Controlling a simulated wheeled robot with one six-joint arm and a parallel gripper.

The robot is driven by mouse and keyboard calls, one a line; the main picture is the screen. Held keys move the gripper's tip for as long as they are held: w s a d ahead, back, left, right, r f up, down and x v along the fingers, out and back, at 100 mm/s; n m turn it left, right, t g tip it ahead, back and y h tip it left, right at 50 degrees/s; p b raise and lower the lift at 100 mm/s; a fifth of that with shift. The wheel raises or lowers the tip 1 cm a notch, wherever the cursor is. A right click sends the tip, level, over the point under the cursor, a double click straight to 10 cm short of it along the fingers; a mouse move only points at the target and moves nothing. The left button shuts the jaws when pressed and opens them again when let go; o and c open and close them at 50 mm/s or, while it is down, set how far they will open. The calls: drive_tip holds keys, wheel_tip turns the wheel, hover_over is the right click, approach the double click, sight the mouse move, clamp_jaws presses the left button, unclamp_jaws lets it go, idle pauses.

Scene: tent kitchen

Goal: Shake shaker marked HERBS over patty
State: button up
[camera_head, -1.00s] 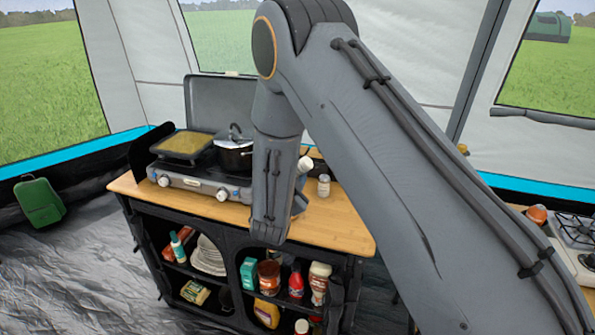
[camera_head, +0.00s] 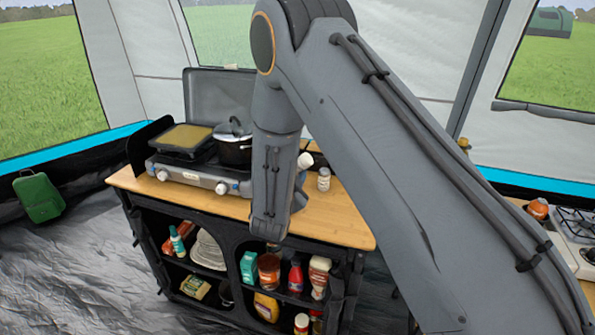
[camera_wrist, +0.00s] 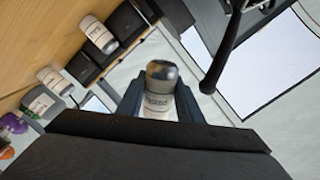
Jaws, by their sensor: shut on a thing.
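In the wrist view my gripper (camera_wrist: 159,104) is shut on a shaker (camera_wrist: 161,78) with a metal cap and a pale label. The print on the label is too small and partly covered to read. In the head view my forearm and wrist hide the gripper fingers. A small white object (camera_head: 305,160) shows just right of my wrist; I cannot tell whether it is the held shaker. Another shaker (camera_head: 323,179) stands upright on the wooden counter. I see no patty that I can make out.
The counter (camera_head: 340,222) bears a stove (camera_head: 190,176) with a yellowish griddle (camera_head: 186,138) and a lidded pot (camera_head: 234,150). The wrist view shows several more labelled containers, one of them a shaker (camera_wrist: 98,34). Bottles and plates fill the shelves below.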

drive_tip(key=shift+r, duration=0.85)
drive_tip(key=shift+f, duration=0.1)
drive_tip(key=shift+f, duration=0.1)
wheel_tip(320, 180, down, 5)
drive_tip(key=b, duration=0.2)
drive_tip(key=shift+r+b, duration=0.2)
drive_tip(key=shift+b, duration=0.15)
drive_tip(key=shift+r, duration=0.15)
